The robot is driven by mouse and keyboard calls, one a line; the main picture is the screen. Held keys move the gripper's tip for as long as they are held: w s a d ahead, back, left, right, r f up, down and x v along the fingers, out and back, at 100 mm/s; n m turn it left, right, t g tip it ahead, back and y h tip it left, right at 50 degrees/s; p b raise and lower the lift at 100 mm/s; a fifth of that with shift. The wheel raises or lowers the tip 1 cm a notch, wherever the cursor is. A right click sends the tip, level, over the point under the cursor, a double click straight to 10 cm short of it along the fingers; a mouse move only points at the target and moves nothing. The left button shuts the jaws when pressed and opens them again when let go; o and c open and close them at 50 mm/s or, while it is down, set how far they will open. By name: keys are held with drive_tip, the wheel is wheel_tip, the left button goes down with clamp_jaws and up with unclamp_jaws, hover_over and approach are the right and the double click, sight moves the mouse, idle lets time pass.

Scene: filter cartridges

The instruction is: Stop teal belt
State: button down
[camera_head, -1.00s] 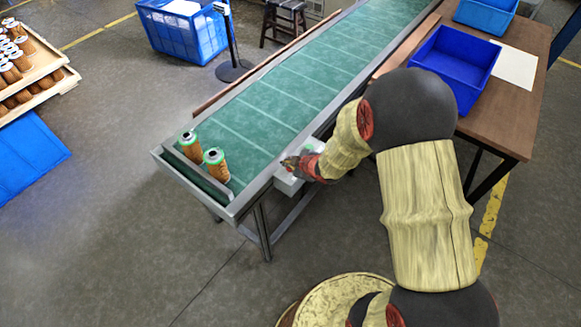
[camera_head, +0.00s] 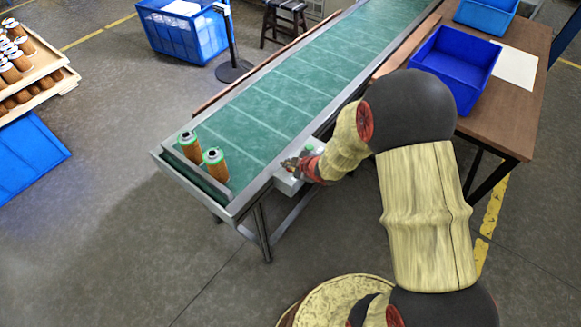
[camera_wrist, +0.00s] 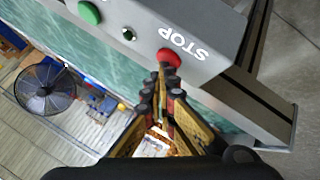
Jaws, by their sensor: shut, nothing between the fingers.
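The teal belt (camera_head: 275,100) runs from the near left to the top of the head view. Its control box (camera_head: 288,183) is on the near side rail. In the wrist view the grey box (camera_wrist: 200,25) carries a red button (camera_wrist: 169,57) beside the word STOP, and a green button (camera_wrist: 89,13). My gripper (camera_wrist: 164,72) is shut and empty, its tips at the lower edge of the red button; they seem to touch it, but I cannot tell if it is pressed in. In the head view my gripper (camera_head: 290,165) is at the box.
Two orange cartridges with green rims, one (camera_head: 216,165) nearer and one (camera_head: 190,147) farther, stand at the belt's near end. A wooden table (camera_head: 510,110) with a blue bin (camera_head: 455,65) is at right. A blue crate (camera_head: 185,35) stands behind the belt.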

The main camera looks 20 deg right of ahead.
drive_tip(key=shift+r, duration=0.1)
drive_tip(key=shift+r+p, duration=0.7)
drive_tip(key=shift+r, duration=0.05)
wheel_tip(320, 180, up, 5)
drive_tip(key=p, duration=0.4)
idle(0.8)
